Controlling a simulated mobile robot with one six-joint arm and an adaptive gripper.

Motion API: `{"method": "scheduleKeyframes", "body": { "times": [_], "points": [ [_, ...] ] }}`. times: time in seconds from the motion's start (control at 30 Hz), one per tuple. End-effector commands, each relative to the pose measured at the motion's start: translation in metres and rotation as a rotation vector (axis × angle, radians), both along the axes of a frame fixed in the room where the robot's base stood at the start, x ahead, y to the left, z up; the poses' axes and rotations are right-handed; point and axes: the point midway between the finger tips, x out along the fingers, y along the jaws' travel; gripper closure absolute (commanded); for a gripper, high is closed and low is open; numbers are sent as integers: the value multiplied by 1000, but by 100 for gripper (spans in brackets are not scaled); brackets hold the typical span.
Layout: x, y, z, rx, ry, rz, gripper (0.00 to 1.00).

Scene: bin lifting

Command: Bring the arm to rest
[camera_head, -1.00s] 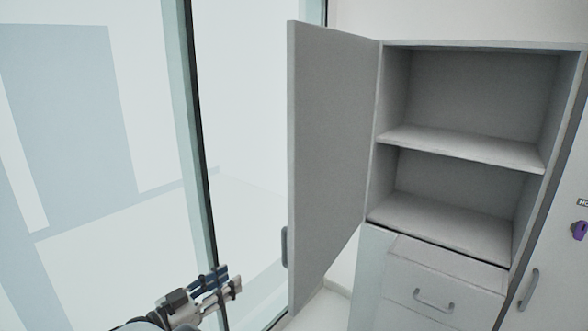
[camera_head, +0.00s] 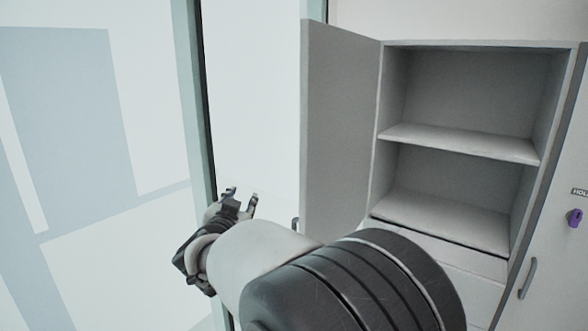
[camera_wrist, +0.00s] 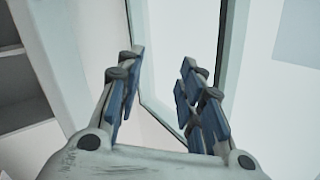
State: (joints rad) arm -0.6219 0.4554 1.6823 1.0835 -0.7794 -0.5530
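My gripper (camera_head: 241,196) is at the lower left of the head view, in front of the glass wall and left of the open cabinet door. My own arm reaches up to it from the lower right and covers the lower front of the cabinet. In the wrist view my gripper (camera_wrist: 155,85) shows two blue-padded fingers spread apart, with nothing between them. The fingers seem clear of the door.
A grey cabinet (camera_head: 377,140) with two empty shelf spaces stands at right. Its door (camera_head: 340,125) hangs open to the left. A purple object (camera_head: 574,217) is on the panel at far right. A dark-edged glass frame post (camera_head: 196,120) stands at left.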

Motion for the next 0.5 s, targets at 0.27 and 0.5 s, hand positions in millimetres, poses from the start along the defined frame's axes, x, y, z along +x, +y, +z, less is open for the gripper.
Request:
{"method": "scheduleKeyframes", "body": {
  "times": [0.27,0.5],
  "points": [
    [-87,-70,27,-16,200,327,65],
    [-226,-152,-36,-117,537,416,65]
  ]
}}
